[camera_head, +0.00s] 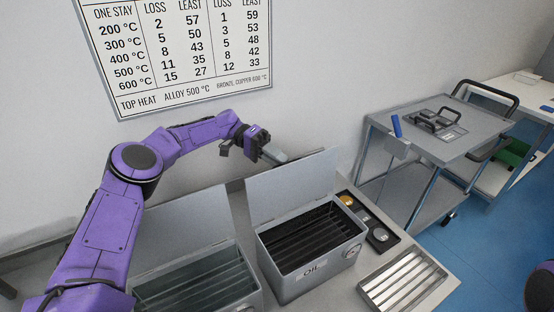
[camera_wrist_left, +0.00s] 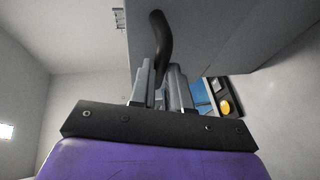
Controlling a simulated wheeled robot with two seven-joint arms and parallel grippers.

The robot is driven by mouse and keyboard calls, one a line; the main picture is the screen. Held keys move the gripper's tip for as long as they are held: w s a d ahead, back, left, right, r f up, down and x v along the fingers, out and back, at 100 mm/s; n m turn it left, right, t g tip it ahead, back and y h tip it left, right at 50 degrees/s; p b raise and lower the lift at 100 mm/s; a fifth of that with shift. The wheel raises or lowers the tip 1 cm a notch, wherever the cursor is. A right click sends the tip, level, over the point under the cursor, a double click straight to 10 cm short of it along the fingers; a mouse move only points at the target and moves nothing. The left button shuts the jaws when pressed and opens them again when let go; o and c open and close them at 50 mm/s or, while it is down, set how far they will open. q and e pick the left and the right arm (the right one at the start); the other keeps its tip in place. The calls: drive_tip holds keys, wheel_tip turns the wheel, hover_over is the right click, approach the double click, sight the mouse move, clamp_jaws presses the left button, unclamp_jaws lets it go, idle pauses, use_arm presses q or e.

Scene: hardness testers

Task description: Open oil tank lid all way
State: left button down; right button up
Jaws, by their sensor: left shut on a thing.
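The grey oil tank (camera_head: 288,284), labelled OIL, stands on the bench with dark slats inside. Its lid (camera_head: 300,185) stands raised, roughly upright, along the tank's back edge. My left gripper (camera_head: 277,156) is at the lid's top left, behind its upper edge. In the left wrist view, my left gripper (camera_wrist_left: 160,85) is shut on the lid's black curved handle (camera_wrist_left: 160,40), beside the grey lid panel (camera_wrist_left: 220,35). The handle is hidden in the head view. My right gripper is not in view.
A second tank (camera_head: 195,285) with a raised lid (camera_head: 180,225) stands to the left, partly behind my left arm. A slatted metal tray (camera_head: 403,281) and a dark holder with round pieces (camera_head: 362,218) are at right. A grey cart (camera_head: 440,135) stands beyond. The wall is close behind.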

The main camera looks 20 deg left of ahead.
use_arm(q)
drive_tip(key=c, duration=1.1)
unclamp_jaws()
drive_tip(key=shift+s+d+f, duration=0.15)
drive_tip(key=shift+s+f, duration=0.05)
drive_tip(key=shift+f, duration=0.9)
drive_tip(key=shift+w+r, duration=0.1)
drive_tip(key=shift+w, duration=0.1)
drive_tip(key=shift+r, duration=0.25)
drive_tip(key=s+r, duration=0.1)
drive_tip(key=r, duration=0.2)
drive_tip(key=s+d+r, duration=0.1)
drive_tip(key=s+r, duration=0.1)
drive_tip(key=r, duration=0.1)
drive_tip(key=s+r+b, duration=0.1)
drive_tip(key=r, duration=0.2)
drive_tip(key=shift+s+d, duration=0.35)
drive_tip(key=shift+s, duration=0.05)
drive_tip(key=s+d+r+b, duration=0.1)
drive_tip(key=s+d+r, duration=0.2)
drive_tip(key=s, duration=0.5)
drive_tip(key=shift+d+r+b, duration=0.3)
drive_tip(key=shift+r+b, duration=0.05)
drive_tip(key=shift+r, duration=0.05)
